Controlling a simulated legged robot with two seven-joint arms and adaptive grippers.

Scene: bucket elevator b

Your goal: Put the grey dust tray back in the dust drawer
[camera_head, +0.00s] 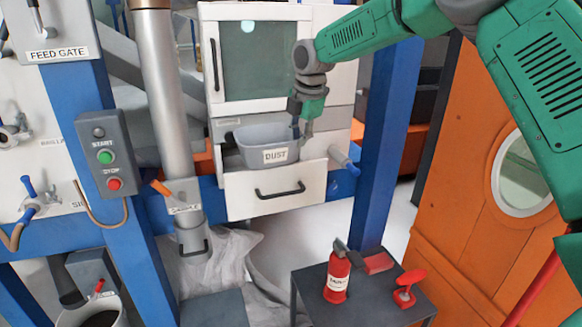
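The grey dust tray (262,139), with a white DUST label on its front, is upright at the open dust drawer (240,194). The drawer is white with a black handle and is pulled out below the cabinet. The tray's lower part is partly hidden by the drawer front, so I cannot tell if it rests fully on the drawer floor. My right gripper (302,131) points down at the tray's right rim, one finger on each side. It is too small to tell whether the fingers press on the rim. My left gripper is not in view.
A grey table (362,302) with a red bottle (338,275) and a red trigger-shaped item (408,288) stands below right. A blue post (385,140) is right of the drawer. A metal pipe (165,90) and START/STOP box (104,155) are left. An orange door (460,210) is far right.

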